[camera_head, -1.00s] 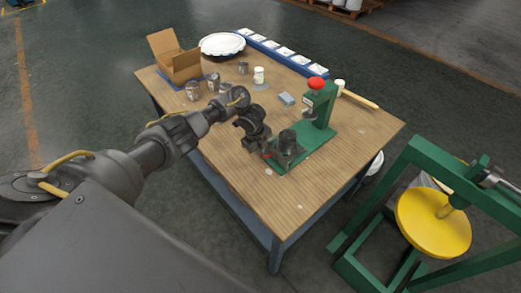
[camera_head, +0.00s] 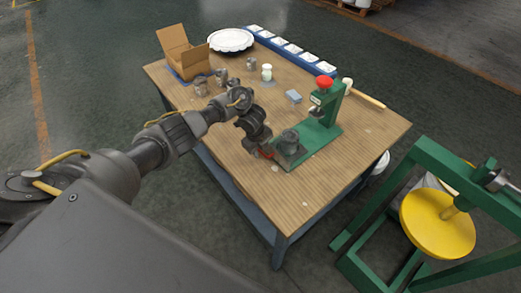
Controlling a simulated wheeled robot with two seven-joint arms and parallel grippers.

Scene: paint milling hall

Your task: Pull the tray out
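The green press (camera_head: 326,112) with a red knob stands on the wooden table. Its small dark tray (camera_head: 296,158) lies low at the press's front left, over the green base. My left gripper (camera_head: 263,152) is at the tray's left end, where a bit of red shows. It looks shut on the tray's end; the fingertips are small and partly hidden. My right gripper is not in view.
On the table (camera_head: 240,175) are an open cardboard box (camera_head: 185,58), a white plate (camera_head: 231,40), metal cups, a white jar (camera_head: 267,72), a grey-blue block (camera_head: 293,97) and a wooden roller (camera_head: 368,99). A green frame with a yellow disc (camera_head: 437,222) stands at right. The table's front is clear.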

